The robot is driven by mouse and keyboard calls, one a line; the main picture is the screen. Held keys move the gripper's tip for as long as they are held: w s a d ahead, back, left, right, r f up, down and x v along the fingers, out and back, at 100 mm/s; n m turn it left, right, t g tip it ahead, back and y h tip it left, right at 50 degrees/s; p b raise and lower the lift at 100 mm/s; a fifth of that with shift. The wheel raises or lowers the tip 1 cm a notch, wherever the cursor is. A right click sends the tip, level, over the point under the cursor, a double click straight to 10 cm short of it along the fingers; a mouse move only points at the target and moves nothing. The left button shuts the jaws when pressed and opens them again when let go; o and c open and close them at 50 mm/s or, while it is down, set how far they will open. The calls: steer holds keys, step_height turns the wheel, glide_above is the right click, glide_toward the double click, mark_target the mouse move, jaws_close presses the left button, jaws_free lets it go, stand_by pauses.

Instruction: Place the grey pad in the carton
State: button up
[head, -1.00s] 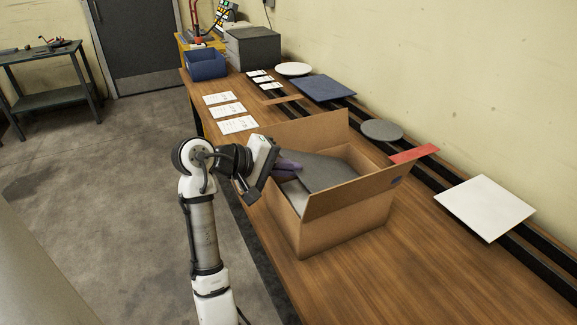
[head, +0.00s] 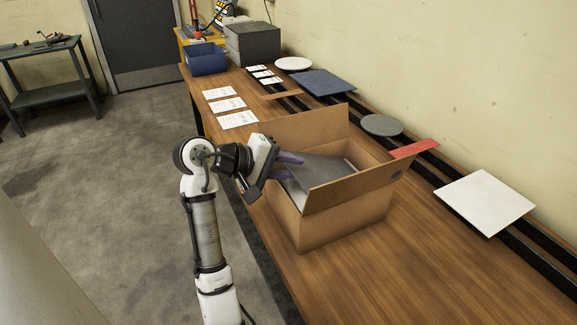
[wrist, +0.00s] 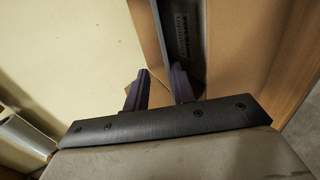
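The grey pad (head: 322,172) is inside the open cardboard carton (head: 340,220) on the bench, partly hidden by the near flap. It looks tilted, and I cannot tell whether it touches the floor of the carton. My gripper (head: 293,167) reaches over the carton's left side, its purple fingers spread apart at the pad's left end. In the wrist view my gripper (wrist: 160,80) shows a clear gap between the fingers. A narrow grey strip that looks like the pad (wrist: 183,35) lies beyond the right finger, beside the cardboard.
The carton's flaps stand out around its opening. Behind it are a round grey disc (head: 382,125), a red strip (head: 414,149), a white square plate (head: 484,202) and a blue board (head: 323,82). A blue bin (head: 206,62) stands at the far end. The bench front is clear.

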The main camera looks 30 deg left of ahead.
steer(key=shift+r, duration=0.1)
steer(key=b+v, duration=0.2)
steer(key=v, duration=1)
steer(key=shift+r+b, duration=0.35)
steer(key=shift+r, duration=0.1)
stand_by(0.5)
